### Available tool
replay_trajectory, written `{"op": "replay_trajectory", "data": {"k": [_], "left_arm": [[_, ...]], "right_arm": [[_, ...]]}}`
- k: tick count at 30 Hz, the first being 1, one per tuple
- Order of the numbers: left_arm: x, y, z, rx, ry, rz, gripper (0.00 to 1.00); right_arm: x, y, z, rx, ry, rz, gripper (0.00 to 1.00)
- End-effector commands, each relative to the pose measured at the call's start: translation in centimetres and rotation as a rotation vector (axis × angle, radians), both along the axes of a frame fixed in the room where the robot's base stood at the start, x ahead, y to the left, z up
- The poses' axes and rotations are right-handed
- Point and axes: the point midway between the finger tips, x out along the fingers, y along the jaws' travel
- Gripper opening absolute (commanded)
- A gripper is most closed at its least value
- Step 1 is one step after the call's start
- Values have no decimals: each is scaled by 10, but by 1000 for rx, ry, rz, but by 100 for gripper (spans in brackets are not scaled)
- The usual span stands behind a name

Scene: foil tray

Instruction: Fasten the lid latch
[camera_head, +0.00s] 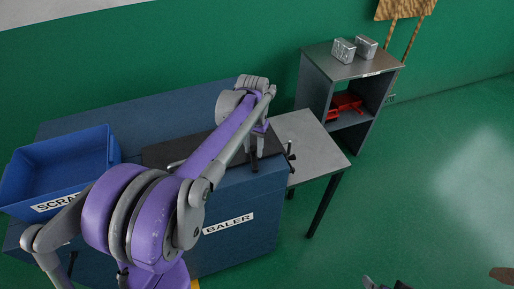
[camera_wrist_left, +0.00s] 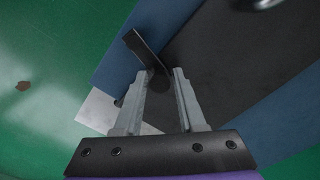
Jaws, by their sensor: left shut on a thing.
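The baler (camera_head: 245,205) is a blue box with a dark lid (camera_head: 205,143) lying flat on its top; the lid also shows in the left wrist view (camera_wrist_left: 225,65). A black latch lever (camera_head: 254,166) is at the lid's front edge. My left gripper (camera_head: 254,155) reaches down over it. In the left wrist view the gripper's fingers (camera_wrist_left: 163,74) are shut on the latch lever (camera_wrist_left: 140,45), whose free end sticks out beyond them. Part of the latch is hidden between the fingers. A small part of what seems my right gripper (camera_head: 384,284) shows at the bottom edge.
A blue scrap bin (camera_head: 60,165) stands at the left on the baler. A grey table (camera_head: 312,140) adjoins its right side. Behind it, a shelf unit (camera_head: 335,62) holds two silvery blocks (camera_head: 355,48) and a red thing (camera_head: 347,102). The green floor at right is mostly clear.

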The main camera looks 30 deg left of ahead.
Motion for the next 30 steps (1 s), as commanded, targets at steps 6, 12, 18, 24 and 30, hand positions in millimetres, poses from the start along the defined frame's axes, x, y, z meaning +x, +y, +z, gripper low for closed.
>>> {"op": "replay_trajectory", "data": {"k": [6,12,18,24,30], "left_arm": [[-6,7,-1,5,5,122,0],[-9,9,-1,5,6,186,0],[-10,9,-1,5,6,206,0],[-10,9,-1,5,6,206,0],[-9,9,-1,4,6,205,52]], "right_arm": [[-1,0,-3,0,2,0,100],[-1,0,-4,0,2,0,100],[-1,0,-4,0,3,0,100],[-1,0,-4,0,3,0,100],[-1,0,-4,0,3,0,100]]}}
